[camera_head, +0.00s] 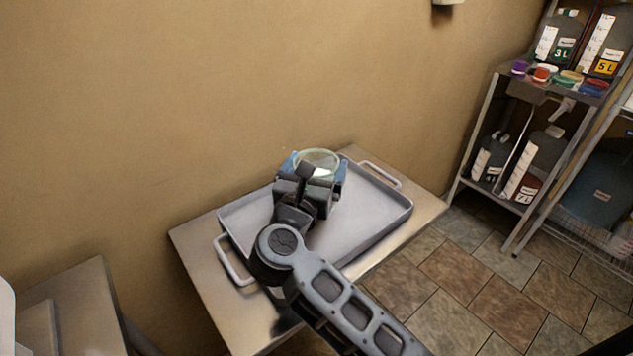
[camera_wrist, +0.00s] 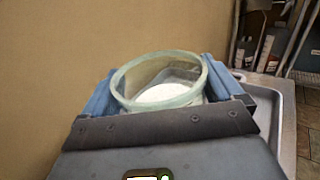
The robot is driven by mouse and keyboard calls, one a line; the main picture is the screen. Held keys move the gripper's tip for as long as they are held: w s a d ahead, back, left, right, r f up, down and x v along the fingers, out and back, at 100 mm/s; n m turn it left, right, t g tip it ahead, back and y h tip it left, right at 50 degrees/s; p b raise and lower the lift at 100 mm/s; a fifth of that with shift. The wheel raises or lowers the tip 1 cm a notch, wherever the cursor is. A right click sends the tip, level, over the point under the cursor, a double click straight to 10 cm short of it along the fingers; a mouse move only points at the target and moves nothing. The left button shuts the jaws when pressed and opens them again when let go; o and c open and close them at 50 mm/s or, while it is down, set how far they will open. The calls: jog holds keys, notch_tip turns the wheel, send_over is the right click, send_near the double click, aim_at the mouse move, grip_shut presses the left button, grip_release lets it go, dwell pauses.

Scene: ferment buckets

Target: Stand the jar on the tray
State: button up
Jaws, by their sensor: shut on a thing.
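The jar (camera_head: 318,160) is clear glass with a pale greenish round rim and something white inside. My gripper (camera_head: 313,175) is shut on it, with the blue finger pads on either side. In the wrist view the jar (camera_wrist: 162,82) shows its open mouth between the two blue fingers, and the gripper body hides its lower part. The jar looks upright. The tray (camera_head: 365,222) is grey metal with raised edges and two handles, and lies on a metal table. The jar is over the tray's back part; whether its base touches the tray is hidden.
The metal table (camera_head: 195,240) stands against a tan wall. A shelf rack (camera_head: 495,115) with bottles and coloured lids is at the right. Another metal surface (camera_head: 75,290) is at the lower left. The tray's right and front parts are bare.

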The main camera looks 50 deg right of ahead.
aim_at(322, 171)
jog(key=shift+f, duration=1.85)
jog(key=shift+f, duration=0.15)
jog(key=o, duration=1.7)
jog(key=shift+s+a, duration=0.1)
jog(key=shift+a, duration=0.1)
jog(key=b+v, duration=0.2)
jog(key=v, duration=0.9)
jog(key=shift+s+a, duration=0.1)
jog(key=shift+a, duration=0.2)
